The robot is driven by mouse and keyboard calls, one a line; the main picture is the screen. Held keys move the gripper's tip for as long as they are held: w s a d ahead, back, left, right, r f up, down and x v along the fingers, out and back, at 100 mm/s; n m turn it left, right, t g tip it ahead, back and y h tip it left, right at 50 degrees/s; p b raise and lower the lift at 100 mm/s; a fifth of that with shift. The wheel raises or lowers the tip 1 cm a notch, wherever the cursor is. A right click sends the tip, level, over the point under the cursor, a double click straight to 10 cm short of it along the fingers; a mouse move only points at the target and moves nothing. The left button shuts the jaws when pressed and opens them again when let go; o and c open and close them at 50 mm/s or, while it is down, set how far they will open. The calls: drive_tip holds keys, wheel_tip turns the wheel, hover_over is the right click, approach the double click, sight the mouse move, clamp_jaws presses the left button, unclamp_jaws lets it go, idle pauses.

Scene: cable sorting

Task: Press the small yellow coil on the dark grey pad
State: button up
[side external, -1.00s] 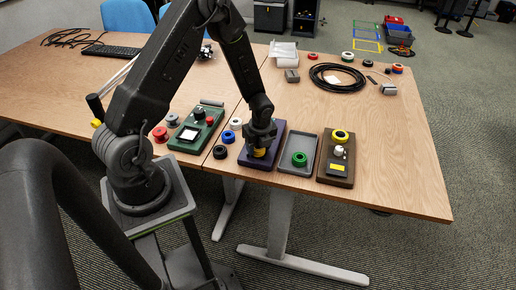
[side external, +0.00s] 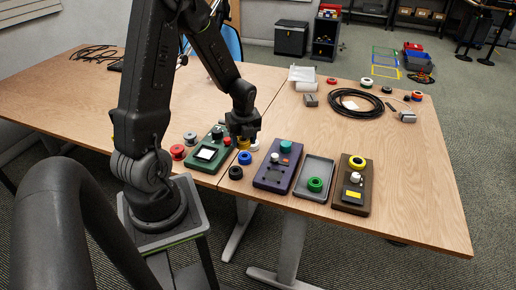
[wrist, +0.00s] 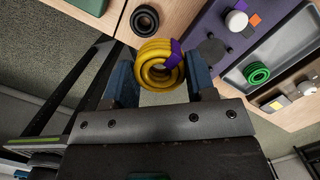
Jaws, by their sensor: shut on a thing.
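My gripper (wrist: 162,84) is shut on a small yellow coil (wrist: 152,56) with a purple band, held between the two fingers in the wrist view. In the side external view my gripper (side external: 243,140) is between the green board and the purple board (side external: 262,180), with the yellow coil (side external: 243,143) just under it. A dark grey round pad (wrist: 212,50) lies on the purple board, right of the held coil in the wrist view. The coil is apart from that pad in the picture. Its height above the table is hard to tell.
A black coil (side external: 236,173) and blue coil (side external: 245,157) lie left of the purple board. Right of it are a grey tray (side external: 326,166) with a green coil (side external: 315,184), then a brown board (side external: 341,203) bearing another yellow coil (side external: 357,162). A green board (side external: 201,166) stands left.

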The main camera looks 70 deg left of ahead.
drive_tip(key=shift+s+a+r, duration=0.4)
drive_tip(key=shift+s, duration=0.15)
drive_tip(key=w+d+m, duration=0.1)
drive_tip(key=w+d, duration=0.3)
drive_tip(key=w, duration=0.7)
drive_tip(key=m, duration=0.3)
hover_over(353, 193)
drive_tip(key=f, duration=0.3)
drive_tip(key=shift+s+f+t, duration=0.25)
drive_tip(key=shift+f+t, duration=0.05)
drive_tip(key=shift+d+f, duration=0.15)
drive_tip(key=shift+d, duration=0.25)
drive_tip(key=shift+w+f, duration=0.1)
drive_tip(key=shift+f, duration=1.75)
